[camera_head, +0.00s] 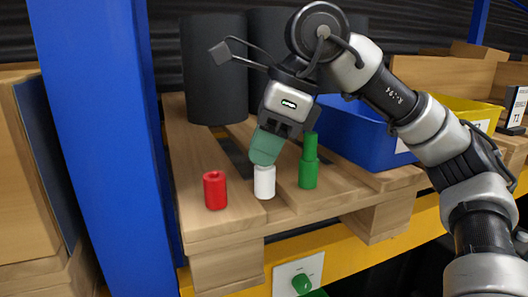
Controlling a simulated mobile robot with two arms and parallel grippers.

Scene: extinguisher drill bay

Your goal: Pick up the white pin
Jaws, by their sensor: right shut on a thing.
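The white pin (264,184) stands upright on the wooden pallet (195,150), near its front edge. My right gripper (266,152) reaches down from above, with its green fingers shut on the top of the white pin. The fingers hide the pin's upper part, and its base appears to be on or very near the pallet boards. My left gripper is not in view.
A red pin (215,190) stands left of the white one, and a taller green pin (309,163) stands close on the right. A blue bin (355,140) and yellow bin (470,112) lie to the right. Dark cylinders (214,75) stand behind. A blue post (95,130) rises at left.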

